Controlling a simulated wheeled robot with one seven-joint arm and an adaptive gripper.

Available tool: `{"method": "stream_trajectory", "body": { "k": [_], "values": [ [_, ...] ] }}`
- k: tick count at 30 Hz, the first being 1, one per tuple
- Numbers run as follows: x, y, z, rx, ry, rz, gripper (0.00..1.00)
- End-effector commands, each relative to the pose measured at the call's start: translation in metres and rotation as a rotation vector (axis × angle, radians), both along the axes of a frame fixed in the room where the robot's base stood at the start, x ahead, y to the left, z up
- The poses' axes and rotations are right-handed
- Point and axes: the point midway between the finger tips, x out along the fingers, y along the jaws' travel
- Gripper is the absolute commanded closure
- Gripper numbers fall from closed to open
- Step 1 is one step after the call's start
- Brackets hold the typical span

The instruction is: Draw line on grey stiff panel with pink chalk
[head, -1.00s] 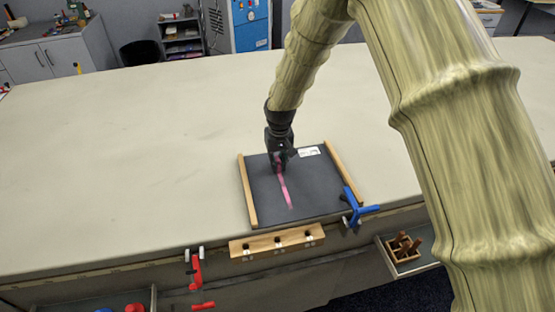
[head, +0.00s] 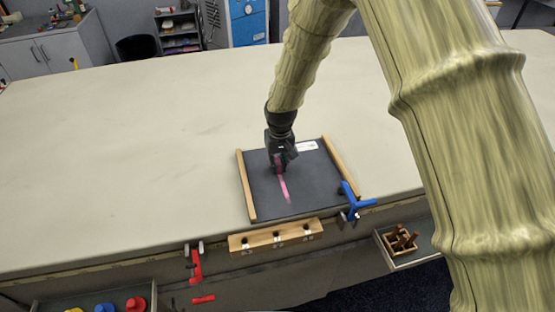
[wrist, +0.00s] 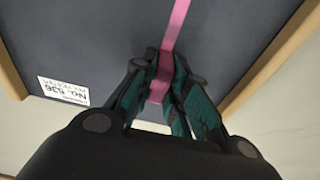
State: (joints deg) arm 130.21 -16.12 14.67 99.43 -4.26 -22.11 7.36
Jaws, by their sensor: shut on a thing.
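My gripper (head: 279,168) points down over the panel's middle. In the wrist view its fingers (wrist: 161,88) are shut on the pink chalk (wrist: 163,72), which stands at the end of the line. The chalk's tip contact is hard to see. A white label (wrist: 62,91) is on the panel.
Wooden strips (head: 246,187) and (head: 340,167) flank the panel. A blue clamp (head: 355,203) sits at its front right corner. A wooden block with holes (head: 275,238) and a red clamp (head: 196,267) are at the table's front edge. The table (head: 130,150) left of the panel is clear.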

Motion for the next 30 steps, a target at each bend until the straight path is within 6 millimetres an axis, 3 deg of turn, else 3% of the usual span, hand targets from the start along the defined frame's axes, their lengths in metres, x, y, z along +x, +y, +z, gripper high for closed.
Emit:
{"method": "stream_trajectory", "body": {
  "k": [30],
  "values": [
    [-0.024,-0.008,-0.001,0.0,0.0,0.0,1.0]
  ]
}}
